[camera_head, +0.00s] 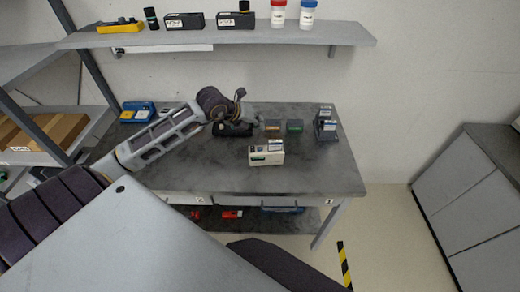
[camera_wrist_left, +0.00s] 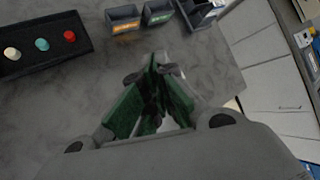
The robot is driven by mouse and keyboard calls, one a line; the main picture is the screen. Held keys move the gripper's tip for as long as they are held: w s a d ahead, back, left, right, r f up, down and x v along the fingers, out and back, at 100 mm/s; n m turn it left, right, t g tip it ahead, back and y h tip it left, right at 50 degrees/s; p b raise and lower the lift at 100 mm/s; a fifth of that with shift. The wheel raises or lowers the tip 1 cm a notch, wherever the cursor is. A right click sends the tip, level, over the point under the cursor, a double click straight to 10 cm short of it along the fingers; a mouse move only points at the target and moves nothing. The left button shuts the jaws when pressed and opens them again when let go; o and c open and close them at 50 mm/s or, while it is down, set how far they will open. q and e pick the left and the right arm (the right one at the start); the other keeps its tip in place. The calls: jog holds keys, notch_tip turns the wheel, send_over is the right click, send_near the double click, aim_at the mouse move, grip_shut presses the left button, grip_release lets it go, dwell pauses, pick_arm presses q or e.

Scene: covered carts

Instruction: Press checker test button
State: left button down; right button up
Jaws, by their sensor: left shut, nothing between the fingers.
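A small beige box with a green display (camera_head: 266,152), which looks like the checker, stands on the grey bench in the head view. Its test button cannot be made out. My left gripper (camera_head: 238,112) is in the air above the bench, behind and left of this box. In the wrist view my left gripper (camera_wrist_left: 160,72) is shut and empty, with green inner finger faces. A pale patch shows behind the fingers there; I cannot tell whether it is the box. My right gripper is not in view.
A black tray (camera_wrist_left: 45,47) holds white, teal and red round pieces. Orange-labelled (camera_head: 272,125) and green-labelled bins (camera_head: 294,126) and a dark rack (camera_head: 326,127) stand at the back. A shelf (camera_head: 215,38) hangs above. The bench's front right is clear.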

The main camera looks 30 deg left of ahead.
pick_arm(q)
jog(key=shift+f, duration=0.15)
jog(key=b, duration=0.3)
send_over(258, 148)
jog(key=shift+w+f, duration=0.1)
jog(key=shift+f, duration=2.85)
jog(key=shift+f+b, duration=0.95)
jog(key=shift+f, duration=0.35)
jog(key=shift+f, duration=0.2)
jog(key=shift+f+b, duration=0.25)
jog(key=shift+b, duration=0.25)
jog(key=shift+f+b, duration=0.35)
jog(key=shift+r, duration=0.15)
jog(key=shift+r+p, duration=0.35)
jog(key=shift+r, duration=0.3)
